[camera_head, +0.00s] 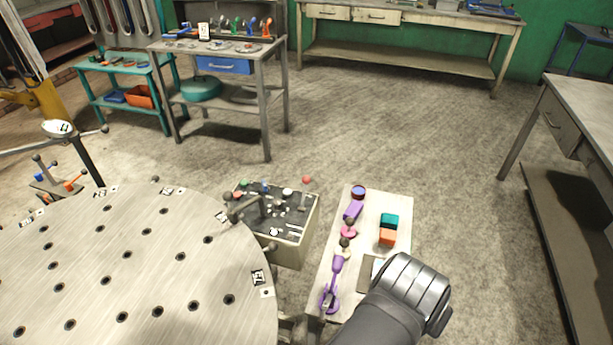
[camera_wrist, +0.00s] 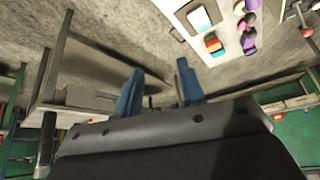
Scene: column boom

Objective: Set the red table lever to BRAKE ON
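The red table lever (camera_head: 306,181) stands on the right back part of a dark-topped control box (camera_head: 273,217), beside the round table. Its red ball knob tops a thin grey stem that looks near upright. Position labels on the box are too small to read. In the wrist view a red knob (camera_wrist: 306,32) on a stem shows at the upper right edge, likely this lever. My gripper (camera_wrist: 158,85) has two blue fingers set well apart with nothing between them. It is open and away from the lever. In the head view only my grey arm shows, and my fingers are hidden.
Other levers with green, blue and white knobs (camera_head: 287,192) crowd the same box. The large round perforated table (camera_head: 130,265) adjoins it on the left. A narrow bench (camera_head: 398,205) with purple, teal and orange items lies between the box and my arm. Floor behind is clear.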

